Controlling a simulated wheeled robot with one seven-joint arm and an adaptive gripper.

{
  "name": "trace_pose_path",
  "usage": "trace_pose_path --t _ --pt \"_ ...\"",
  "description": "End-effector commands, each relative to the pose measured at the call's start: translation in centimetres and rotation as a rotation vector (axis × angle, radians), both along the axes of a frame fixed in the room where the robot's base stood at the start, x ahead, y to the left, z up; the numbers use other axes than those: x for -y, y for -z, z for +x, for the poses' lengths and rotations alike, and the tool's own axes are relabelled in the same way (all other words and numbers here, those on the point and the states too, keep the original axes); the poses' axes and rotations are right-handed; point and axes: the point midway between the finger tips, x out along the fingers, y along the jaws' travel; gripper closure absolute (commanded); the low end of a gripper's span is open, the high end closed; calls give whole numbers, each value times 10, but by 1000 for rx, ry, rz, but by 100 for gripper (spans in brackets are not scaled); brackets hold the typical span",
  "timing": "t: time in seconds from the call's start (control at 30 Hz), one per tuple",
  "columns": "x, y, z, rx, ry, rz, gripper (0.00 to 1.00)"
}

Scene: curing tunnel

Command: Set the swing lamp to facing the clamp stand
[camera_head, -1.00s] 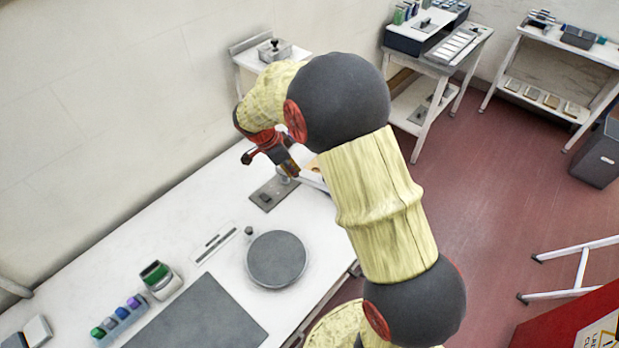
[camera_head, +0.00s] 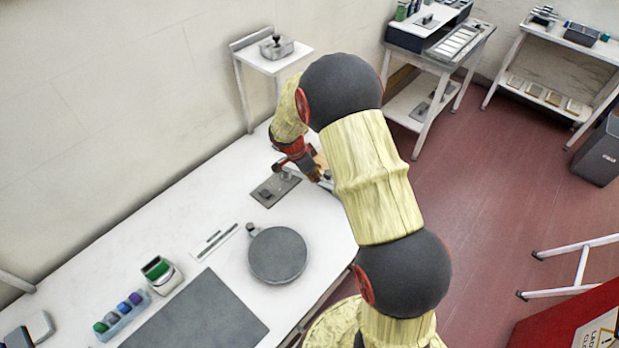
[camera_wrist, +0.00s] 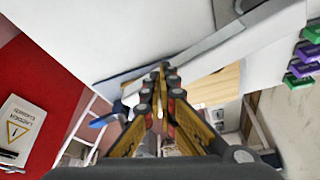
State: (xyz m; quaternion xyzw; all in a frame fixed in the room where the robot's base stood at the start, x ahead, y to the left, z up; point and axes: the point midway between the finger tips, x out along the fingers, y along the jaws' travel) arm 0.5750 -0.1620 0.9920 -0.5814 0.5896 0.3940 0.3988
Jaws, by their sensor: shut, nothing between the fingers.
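My gripper (camera_head: 322,177) is low over the far right part of the white bench, just right of a grey base plate (camera_head: 276,188) with a small block on it. In the wrist view my gripper (camera_wrist: 164,72) has its fingers together with nothing between them. A long grey-white bar (camera_wrist: 225,45) runs slantwise behind the fingertips; I cannot tell whether it belongs to the swing lamp. A wooden-coloured panel (camera_wrist: 215,86) shows beside the fingers. I cannot make out the swing lamp or the clamp stand for certain; my arm hides part of the bench.
A small wall table (camera_head: 257,62) stands behind. Red floor (camera_head: 480,220) is open at right.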

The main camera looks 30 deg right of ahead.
Motion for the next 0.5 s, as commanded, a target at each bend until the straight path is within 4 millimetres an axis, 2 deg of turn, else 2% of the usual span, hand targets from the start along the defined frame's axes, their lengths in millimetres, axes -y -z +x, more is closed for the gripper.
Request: trace_pose_path --t 0.5 --pt "4 0 1 2 -36 0 100"
